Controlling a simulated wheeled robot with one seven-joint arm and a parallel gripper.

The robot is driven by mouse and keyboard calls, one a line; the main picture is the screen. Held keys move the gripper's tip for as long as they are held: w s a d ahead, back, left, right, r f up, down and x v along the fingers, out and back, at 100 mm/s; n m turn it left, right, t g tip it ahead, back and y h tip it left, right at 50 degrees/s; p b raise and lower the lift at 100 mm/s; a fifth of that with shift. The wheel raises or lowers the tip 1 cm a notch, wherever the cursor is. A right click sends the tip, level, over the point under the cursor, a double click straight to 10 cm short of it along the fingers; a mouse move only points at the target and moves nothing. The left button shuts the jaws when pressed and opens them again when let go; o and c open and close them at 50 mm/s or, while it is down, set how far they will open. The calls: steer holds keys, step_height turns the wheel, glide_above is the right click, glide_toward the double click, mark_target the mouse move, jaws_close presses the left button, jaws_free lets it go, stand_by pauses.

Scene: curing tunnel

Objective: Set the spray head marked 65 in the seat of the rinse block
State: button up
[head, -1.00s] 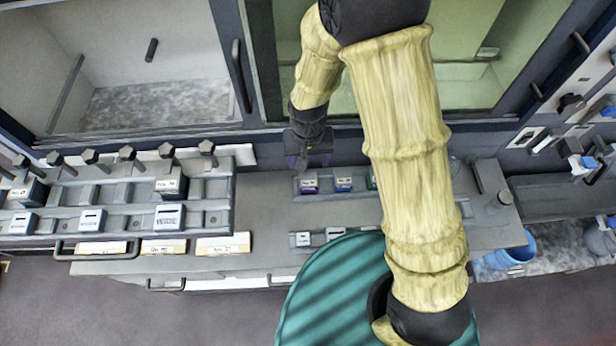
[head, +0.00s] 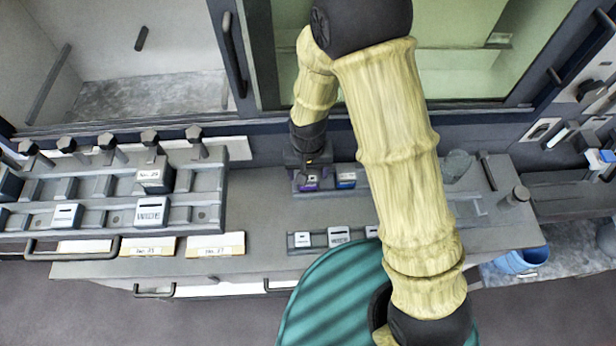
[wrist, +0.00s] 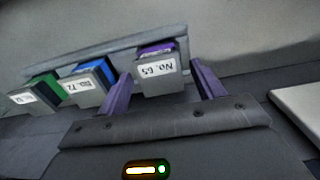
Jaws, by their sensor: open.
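The spray head marked 65 (wrist: 158,70) is a grey block with a purple top and a white label, standing in a low grey rack. In the wrist view my gripper (wrist: 163,88) is open, with one purple finger on each side of it; small gaps seem to show and I see no grip. In the head view my gripper (head: 309,172) is down at the rack's left end, partly hiding the purple-topped head (head: 308,185). I cannot tell which fixture is the rinse block; its seat is not identifiable here.
A blue-topped head marked 72 (wrist: 90,82) and a green-topped one (wrist: 38,94) stand beside it. A stepped grey rack (head: 108,186) with knobs and labelled blocks is at left. Smaller labelled pieces (head: 339,236) sit at the bench front. A blue bucket (head: 522,260) is at right.

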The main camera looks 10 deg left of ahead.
steer(key=shift+f, duration=0.1)
steer(key=shift+c, duration=0.2)
steer(key=c, duration=1)
step_height(320, 180, up, 6)
steer(key=p, duration=0.4)
steer(key=shift+p, duration=0.35)
step_height(320, 180, up, 3)
steer(key=shift+p, duration=1.15)
